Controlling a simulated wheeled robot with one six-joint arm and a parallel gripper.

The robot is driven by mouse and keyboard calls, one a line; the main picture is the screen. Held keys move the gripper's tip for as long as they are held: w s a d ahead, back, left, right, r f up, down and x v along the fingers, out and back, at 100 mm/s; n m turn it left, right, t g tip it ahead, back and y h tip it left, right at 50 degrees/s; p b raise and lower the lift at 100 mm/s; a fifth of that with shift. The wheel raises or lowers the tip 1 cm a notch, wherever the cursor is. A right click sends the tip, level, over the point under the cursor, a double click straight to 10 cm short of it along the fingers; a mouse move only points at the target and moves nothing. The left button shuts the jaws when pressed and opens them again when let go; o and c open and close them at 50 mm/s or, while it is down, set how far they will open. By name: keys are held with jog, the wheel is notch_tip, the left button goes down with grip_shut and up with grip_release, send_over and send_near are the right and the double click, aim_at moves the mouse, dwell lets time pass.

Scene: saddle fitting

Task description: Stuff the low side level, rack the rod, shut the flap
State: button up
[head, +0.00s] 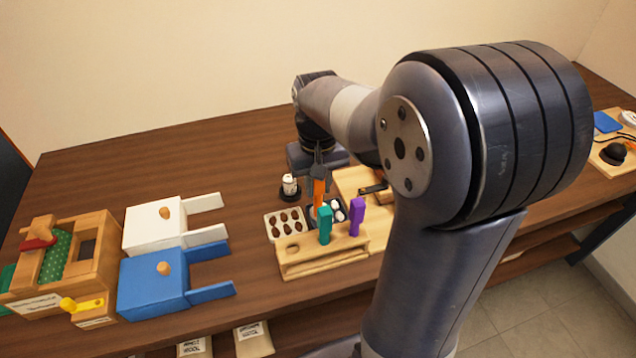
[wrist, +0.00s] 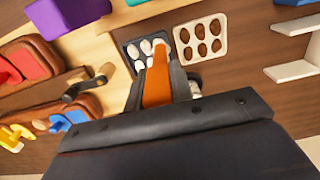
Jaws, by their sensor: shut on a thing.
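My gripper (head: 319,172) is shut on an orange rod (head: 319,192), which points downward. In the wrist view the orange rod (wrist: 157,80) lies between the fingers, its far end at a dark tray (wrist: 133,52) of white tufts (wrist: 140,62); I cannot tell whether it touches them. A wooden rack (head: 320,262) stands in front, holding a teal-handled tool (head: 325,225) and a purple-handled tool (head: 357,215). Brown padded pieces with red insides (wrist: 25,62) lie left in the wrist view, beside a dark-knobbed lever (wrist: 85,88); my arm hides most of this in the head view.
A pale tray of brown pieces (head: 273,229) sits left of the rod. White (head: 150,228) and blue (head: 150,290) pronged blocks and a wooden box (head: 95,262) stand further left. A small white-topped jar (head: 289,186) is behind. The table's back left is clear.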

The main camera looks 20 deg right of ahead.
jog(key=shift+r+p, duration=1.9)
jog(key=shift+r, duration=0.55)
